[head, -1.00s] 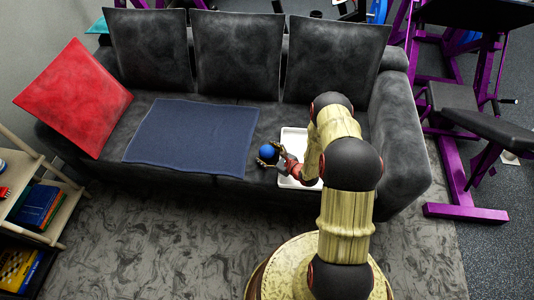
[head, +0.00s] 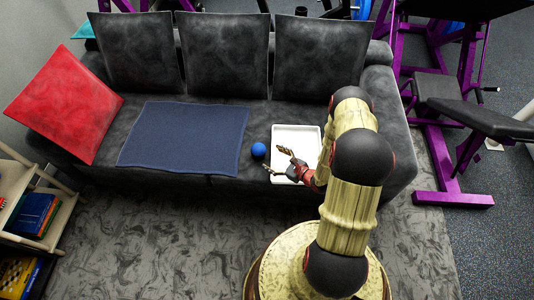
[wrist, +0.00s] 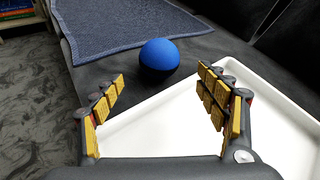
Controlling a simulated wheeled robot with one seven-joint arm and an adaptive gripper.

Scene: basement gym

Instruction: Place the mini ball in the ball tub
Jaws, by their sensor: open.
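The mini ball is a small blue ball (head: 258,150) resting on the dark sofa seat, between the blue towel and the white tub. In the wrist view the ball (wrist: 159,55) lies ahead of my fingertips, apart from them. The ball tub is a shallow white tray (head: 297,133) on the sofa seat, just right of the ball; its white floor (wrist: 165,125) shows below and between my fingers in the wrist view and looks empty where visible. My gripper (head: 279,162) is open and empty, over the front left part of the tub; its spread fingers (wrist: 160,95) also show in the wrist view.
A blue towel (head: 185,137) lies flat on the seat left of the ball. A red cushion (head: 68,105) leans at the sofa's left end, and grey cushions line the back. A shelf (head: 30,205) stands at the left; purple gym equipment (head: 440,165) stands at the right.

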